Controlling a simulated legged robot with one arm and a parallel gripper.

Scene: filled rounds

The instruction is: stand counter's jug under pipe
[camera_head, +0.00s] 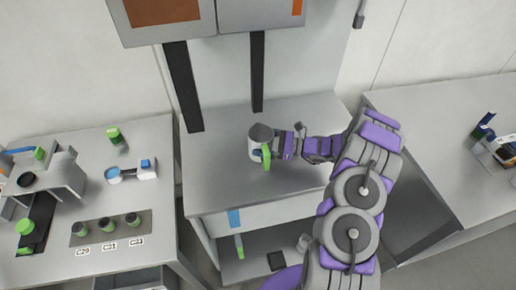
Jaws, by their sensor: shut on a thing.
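A pale grey jug (257,135) with an open top and a green handle (266,156) is at the middle counter (225,185). It looks upright. My gripper (276,146) reaches in from the right and is shut on the jug at its right side, near the handle. My fingertips are partly hidden against the jug. I cannot tell whether the jug's base touches the counter. I cannot pick out the pipe for sure; a dark fitting (358,14) hangs at the top, right of the centre.
Two dark posts (183,85) rise behind the counter under wall boxes (165,14). The left bench (130,185) holds a grey machine (60,180), several dark green-topped cups (107,224) and a blue-and-white device (146,169). The right bench (430,120) is mostly bare. A lower shelf (250,262) holds small items.

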